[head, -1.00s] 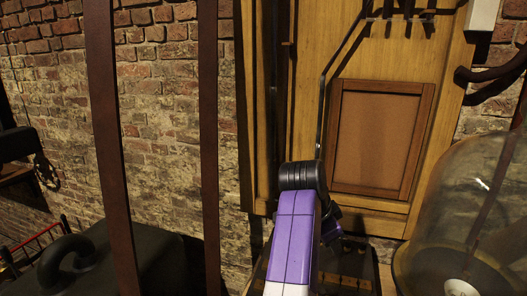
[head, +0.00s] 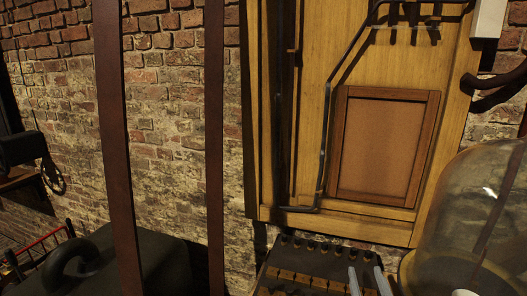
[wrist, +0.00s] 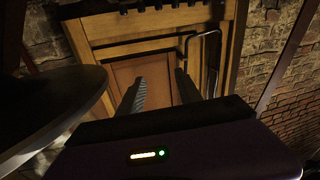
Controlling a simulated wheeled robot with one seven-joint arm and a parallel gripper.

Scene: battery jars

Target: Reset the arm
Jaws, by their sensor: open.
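My gripper (head: 367,278) shows only as two pale finger ends at the bottom edge of the head view, spread apart with nothing between them. In the wrist view my gripper (wrist: 160,78) has its two dark fingers apart and empty, pointing toward a wooden cabinet (wrist: 145,50). The rest of my arm is out of the head view. The wooden cabinet also stands at the right of the head view (head: 310,70), with a brown inset panel (head: 383,146).
A glass dome (head: 475,215) stands at the lower right. A dark rack with wooden strips (head: 300,278) lies below the cabinet. Reddish-brown uprights (head: 217,150) cross the left side before a brick wall. A dark rounded object (wrist: 45,105) fills the left of the wrist view.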

